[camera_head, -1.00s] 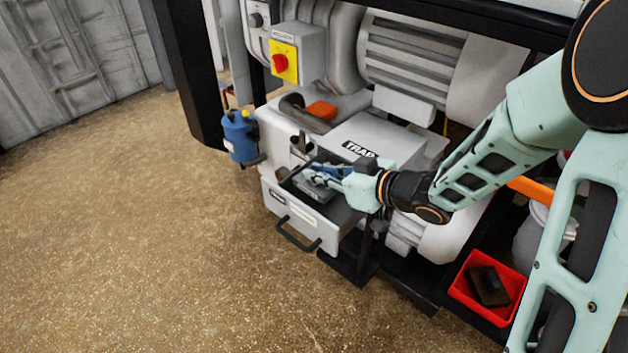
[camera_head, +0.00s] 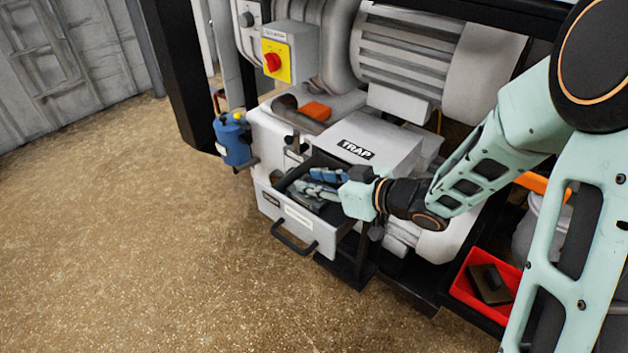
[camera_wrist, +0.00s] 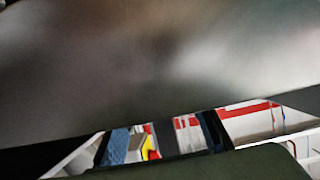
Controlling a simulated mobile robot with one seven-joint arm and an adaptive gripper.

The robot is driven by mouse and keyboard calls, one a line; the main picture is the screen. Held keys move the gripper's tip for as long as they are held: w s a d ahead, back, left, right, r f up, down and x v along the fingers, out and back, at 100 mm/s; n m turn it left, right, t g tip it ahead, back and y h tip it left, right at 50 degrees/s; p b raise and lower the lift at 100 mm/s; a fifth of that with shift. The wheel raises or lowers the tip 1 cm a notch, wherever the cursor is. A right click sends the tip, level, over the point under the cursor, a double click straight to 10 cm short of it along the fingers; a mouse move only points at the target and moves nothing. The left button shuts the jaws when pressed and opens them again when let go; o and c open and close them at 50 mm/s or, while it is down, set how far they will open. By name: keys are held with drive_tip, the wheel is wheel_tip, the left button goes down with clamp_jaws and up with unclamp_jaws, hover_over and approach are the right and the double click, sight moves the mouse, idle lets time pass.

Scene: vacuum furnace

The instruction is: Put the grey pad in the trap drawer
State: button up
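The trap drawer (camera_head: 318,234) is pulled open below the box marked TRAP (camera_head: 384,147), with its black handle toward the front. My gripper (camera_head: 313,187) reaches in from the right, and its blue-grey fingers are down inside the drawer opening. A dark grey piece, seemingly the grey pad (camera_head: 300,196), shows low at the fingers inside the drawer. It is mostly hidden, and I cannot tell whether the fingers grip it or whether it rests on the drawer floor. In the wrist view a blurred grey surface (camera_wrist: 150,60) fills most of the picture, too close to identify.
A red bin (camera_head: 465,292) with dark blocks (camera_head: 490,284) stands at the lower right. A blue canister (camera_head: 233,141) hangs left of the drawer. A yellow panel with a red knob (camera_head: 275,61) is above. The floor in front of the drawer is clear.

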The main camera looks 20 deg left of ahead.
drive_tip(key=shift+r, duration=0.15)
drive_tip(key=shift+s+d+r+p, duration=0.1)
drive_tip(key=shift+d+r+p, duration=0.1)
drive_tip(key=shift+d+p, duration=0.15)
drive_tip(key=p+v, duration=0.4)
drive_tip(key=v, duration=0.7)
drive_tip(key=shift+s+r, duration=0.1)
drive_tip(key=shift+s, duration=0.05)
